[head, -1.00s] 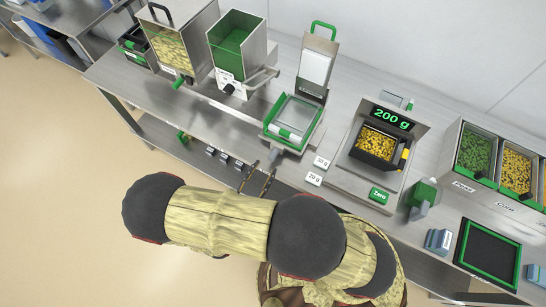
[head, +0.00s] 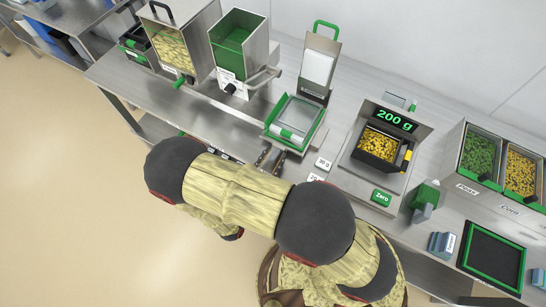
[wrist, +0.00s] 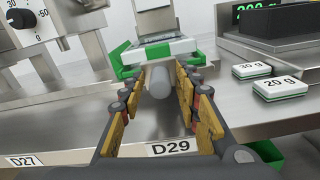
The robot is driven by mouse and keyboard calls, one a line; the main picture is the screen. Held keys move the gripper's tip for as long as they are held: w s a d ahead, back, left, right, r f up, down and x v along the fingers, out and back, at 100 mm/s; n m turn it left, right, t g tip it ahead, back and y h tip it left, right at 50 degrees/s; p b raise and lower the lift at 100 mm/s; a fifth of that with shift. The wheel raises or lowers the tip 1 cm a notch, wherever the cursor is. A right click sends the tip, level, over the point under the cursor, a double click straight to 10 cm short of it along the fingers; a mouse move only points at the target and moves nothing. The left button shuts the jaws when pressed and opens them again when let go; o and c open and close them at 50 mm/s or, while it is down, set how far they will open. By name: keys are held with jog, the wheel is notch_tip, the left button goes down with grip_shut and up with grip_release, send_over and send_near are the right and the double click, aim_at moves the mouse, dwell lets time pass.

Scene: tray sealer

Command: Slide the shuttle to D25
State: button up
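A grey rounded handle (wrist: 159,82) points toward me in the wrist view. It is below the green and white front of the tray sealer (wrist: 160,50); I cannot tell if it belongs to the shuttle. My gripper (wrist: 162,88) is open, with one finger on each side of the handle and gaps visible. In the head view my gripper (head: 269,160) is at the table edge, just in front of the sealer's green frame (head: 309,144). Label D29 (wrist: 168,149) is on the edge below the gripper, and D27 (wrist: 27,160) is to its left. I see no D25 label.
White blocks marked 30 g (wrist: 251,70) and 20 g (wrist: 279,87) lie to the right of my gripper. The scale (head: 383,145) reads 200 g. A hopper with a dial (head: 236,50) stands left of the sealer. The steel table front between them is clear.

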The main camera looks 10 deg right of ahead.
grip_shut()
dwell(0.7)
